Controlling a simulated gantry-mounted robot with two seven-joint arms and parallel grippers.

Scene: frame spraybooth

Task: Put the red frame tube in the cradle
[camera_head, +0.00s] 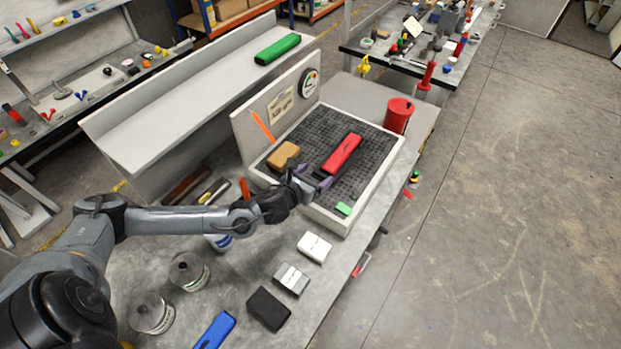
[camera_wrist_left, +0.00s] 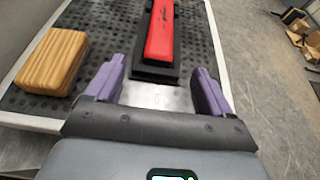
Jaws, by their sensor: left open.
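The red frame tube (camera_head: 342,153) lies on a black holder (camera_head: 324,171), which looks like the cradle, on the dark perforated bed of the booth. In the left wrist view the red tube (camera_wrist_left: 160,30) sits lengthwise on the black holder (camera_wrist_left: 155,73), within its outline; how deep it sits I cannot tell. My left gripper (camera_head: 313,176) is at the near end of the holder. Its purple fingers (camera_wrist_left: 161,80) are apart and empty, with the holder's near end ahead of them. The red tube is clear of the fingers. My right gripper is not in view.
A wooden block (camera_head: 284,155) lies left of the holder, near the gripper. A green piece (camera_head: 344,208) lies at the bed's front corner. A green tube (camera_head: 277,48) rests on the shelf; a blue one (camera_head: 215,330) lies in front. A red can (camera_head: 398,114) stands behind right.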

